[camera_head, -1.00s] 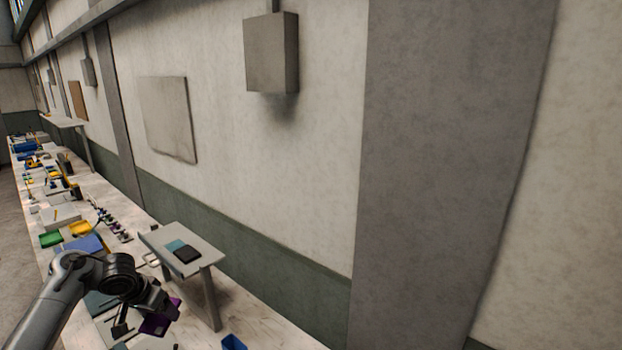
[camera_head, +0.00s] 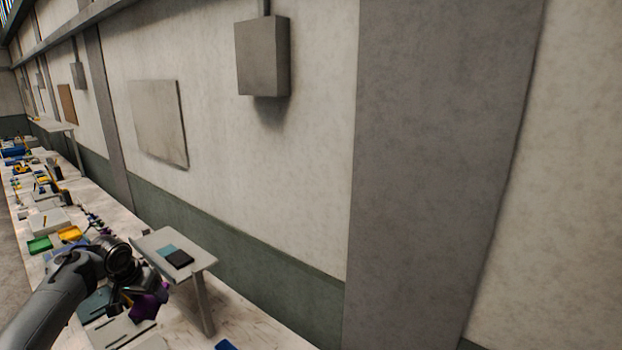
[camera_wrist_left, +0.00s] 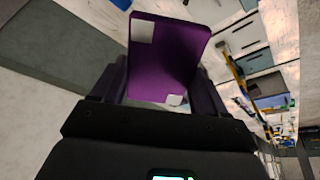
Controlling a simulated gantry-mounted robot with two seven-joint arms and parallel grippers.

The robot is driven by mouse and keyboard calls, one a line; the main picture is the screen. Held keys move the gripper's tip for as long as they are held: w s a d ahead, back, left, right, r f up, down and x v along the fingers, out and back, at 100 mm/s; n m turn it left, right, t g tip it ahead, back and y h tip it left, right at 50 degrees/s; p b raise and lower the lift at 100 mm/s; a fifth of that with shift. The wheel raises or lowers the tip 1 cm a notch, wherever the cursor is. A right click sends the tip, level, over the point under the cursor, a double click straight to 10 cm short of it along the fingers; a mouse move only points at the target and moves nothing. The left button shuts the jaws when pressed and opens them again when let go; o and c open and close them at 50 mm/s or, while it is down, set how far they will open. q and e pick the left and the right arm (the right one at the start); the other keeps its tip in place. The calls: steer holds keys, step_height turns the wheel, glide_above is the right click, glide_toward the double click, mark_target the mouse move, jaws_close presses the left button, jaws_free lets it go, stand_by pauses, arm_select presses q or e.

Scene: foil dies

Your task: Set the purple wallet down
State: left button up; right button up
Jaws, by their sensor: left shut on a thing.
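The purple wallet (camera_head: 150,300) is held in my left gripper (camera_head: 138,296), beside the small raised stand and above the bench. In the left wrist view the wallet (camera_wrist_left: 168,62) fills the space between the two fingers of my left gripper (camera_wrist_left: 165,80). It is a flat purple piece with a white patch near its upper left corner and a smaller pale patch at its lower edge. The gripper is shut on it. My right gripper is not in view.
A small raised stand (camera_head: 203,262) carries a dark flat item (camera_head: 179,259) and a teal one. The long bench (camera_head: 250,325) holds green (camera_head: 39,245) and yellow (camera_head: 70,234) trays and many small items to the left. A wall rises behind. Bare bench shows right of the stand.

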arm_select(q)
steer(key=s+a+f+n+y, duration=0.2)
steer(key=s+a+f+n, duration=0.3)
steer(key=s+a, duration=0.85)
steer(key=s+d+f+m+h, duration=0.15)
steer(key=d+f, duration=0.25)
steer(key=d, duration=0.4)
steer(key=s+d+f+m, duration=0.15)
steer(key=d+f, duration=0.25)
steer(key=d, duration=0.4)
steer(key=s+d+f+m, duration=0.1)
steer(key=s+d+f, duration=0.2)
steer(key=d+f, duration=0.35)
steer(key=s+d+r, duration=0.1)
steer(key=s+d, duration=1)
steer(key=d, duration=0.1)
step_height(320, 180, up, 9)
steer(key=p, duration=0.8)
steer(key=shift+m+p, duration=0.3)
steer(key=shift+p, duration=0.05)
steer(key=shift+s+d, duration=0.1)
